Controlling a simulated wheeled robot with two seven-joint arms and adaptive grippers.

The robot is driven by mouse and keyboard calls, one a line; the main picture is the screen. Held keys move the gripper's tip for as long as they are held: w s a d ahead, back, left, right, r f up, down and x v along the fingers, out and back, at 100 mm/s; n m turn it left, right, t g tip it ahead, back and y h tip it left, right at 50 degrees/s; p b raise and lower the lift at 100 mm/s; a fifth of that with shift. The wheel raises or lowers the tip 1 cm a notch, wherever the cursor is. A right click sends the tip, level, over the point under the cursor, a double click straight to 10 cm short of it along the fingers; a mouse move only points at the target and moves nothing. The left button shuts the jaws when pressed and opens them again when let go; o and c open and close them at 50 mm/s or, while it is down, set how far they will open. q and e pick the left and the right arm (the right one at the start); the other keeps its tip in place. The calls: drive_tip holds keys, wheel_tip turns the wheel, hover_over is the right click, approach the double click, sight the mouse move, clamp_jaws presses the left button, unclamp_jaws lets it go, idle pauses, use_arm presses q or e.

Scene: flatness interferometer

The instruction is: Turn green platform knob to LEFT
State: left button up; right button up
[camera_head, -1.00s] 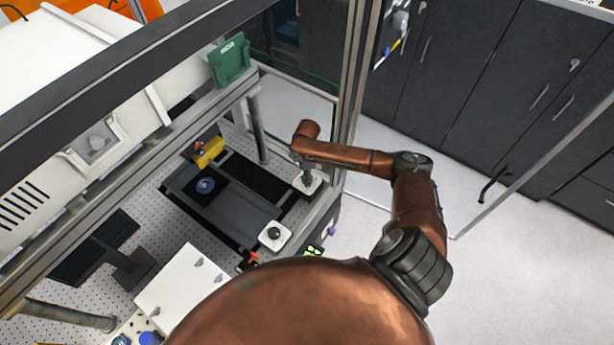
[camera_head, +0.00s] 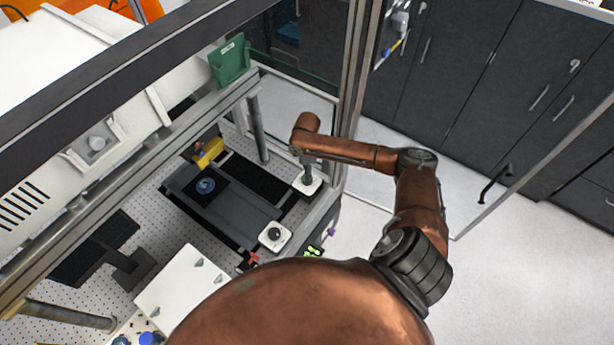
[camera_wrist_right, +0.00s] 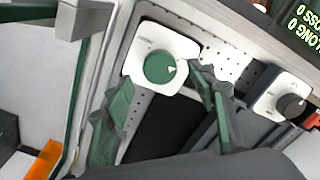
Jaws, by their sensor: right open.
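The green platform knob (camera_wrist_right: 160,67) sits on a white square plate (camera_wrist_right: 150,45) in the right wrist view. Its white pointer mark faces right in that view. My right gripper (camera_wrist_right: 162,105) is open, with one green-padded finger to the lower left of the knob and the other to its right. Nothing is between the fingers in a grip, and I cannot tell whether either touches the knob. In the head view my right gripper (camera_head: 307,178) points down over the white plate (camera_head: 313,188) and hides most of the knob. My left gripper is out of view.
A black knob on a white plate (camera_head: 274,235) is nearby; it also shows in the right wrist view (camera_wrist_right: 290,104). A metal frame post (camera_head: 350,110) stands close to my arm. A yellow block (camera_head: 208,153) and a blue disc (camera_head: 205,185) are on the stage.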

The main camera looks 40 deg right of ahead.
wheel_tip(320, 180, up, 8)
drive_tip(key=shift+r, duration=0.25)
drive_tip(key=shift+a+f, duration=0.1)
idle(0.5)
